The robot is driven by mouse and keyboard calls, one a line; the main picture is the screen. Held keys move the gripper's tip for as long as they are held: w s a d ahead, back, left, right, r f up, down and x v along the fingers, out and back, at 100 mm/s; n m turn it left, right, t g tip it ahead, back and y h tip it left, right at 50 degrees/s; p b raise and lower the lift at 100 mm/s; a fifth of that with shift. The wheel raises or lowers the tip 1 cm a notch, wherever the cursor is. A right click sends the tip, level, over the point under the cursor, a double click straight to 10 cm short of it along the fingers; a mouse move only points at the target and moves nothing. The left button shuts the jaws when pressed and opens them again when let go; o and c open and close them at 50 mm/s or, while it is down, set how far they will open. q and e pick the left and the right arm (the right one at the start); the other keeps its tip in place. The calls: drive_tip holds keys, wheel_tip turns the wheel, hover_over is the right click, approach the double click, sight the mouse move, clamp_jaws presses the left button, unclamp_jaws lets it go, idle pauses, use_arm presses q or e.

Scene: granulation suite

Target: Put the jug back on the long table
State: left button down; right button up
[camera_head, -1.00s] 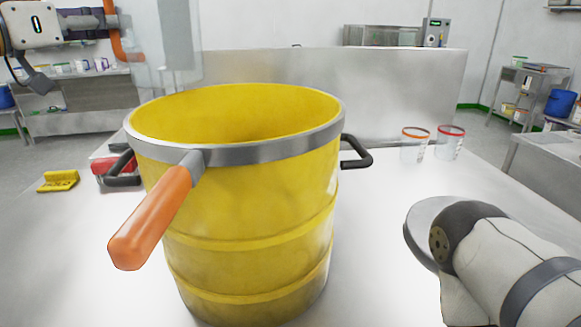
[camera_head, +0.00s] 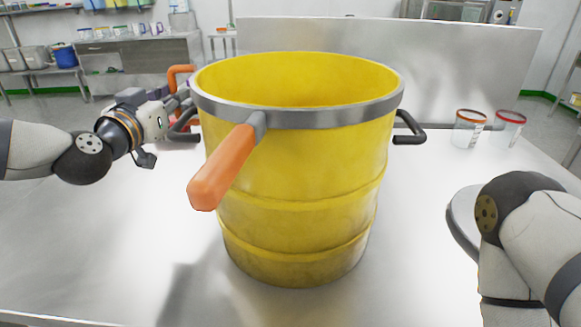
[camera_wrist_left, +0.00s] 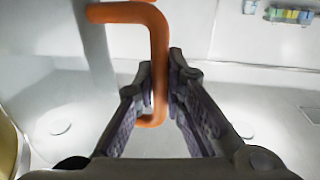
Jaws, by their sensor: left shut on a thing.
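My left gripper (camera_head: 182,98) is just behind the left side of the yellow drum. In the left wrist view its two fingers (camera_wrist_left: 160,95) are shut on the lower end of the jug's orange handle (camera_wrist_left: 158,60). In the head view the orange handle (camera_head: 178,74) shows beside the drum's rim. The drum hides the rest of the jug there, so I cannot tell whether its base touches the surface. The pale metal table (camera_head: 90,240) lies under the drum. My right gripper is not in view; only my right arm shows at the lower right.
The large yellow drum (camera_head: 300,190), with an orange grip and black side handles, fills the middle. Two clear cups with orange (camera_head: 470,130) and red (camera_head: 507,132) rims stand at the right. A metal panel (camera_head: 440,70) rises behind. The table's front left is clear.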

use_arm(q)
wheel_tip(320, 180, down, 6)
drive_tip(key=shift+a+f+b, duration=0.15)
drive_tip(key=shift+b, duration=0.5)
wheel_tip(320, 180, down, 4)
drive_tip(key=shift+s+f+b, duration=0.1)
drive_tip(key=shift+b, duration=0.3)
drive_tip(key=shift+r, duration=0.25)
drive_tip(key=shift+f, duration=0.1)
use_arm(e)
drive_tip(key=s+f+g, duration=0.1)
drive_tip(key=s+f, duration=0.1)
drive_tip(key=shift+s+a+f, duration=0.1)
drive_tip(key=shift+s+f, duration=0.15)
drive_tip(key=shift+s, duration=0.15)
use_arm(q)
drive_tip(key=c, duration=1.7)
unclamp_jaws()
drive_tip(key=shift+o, duration=0.2)
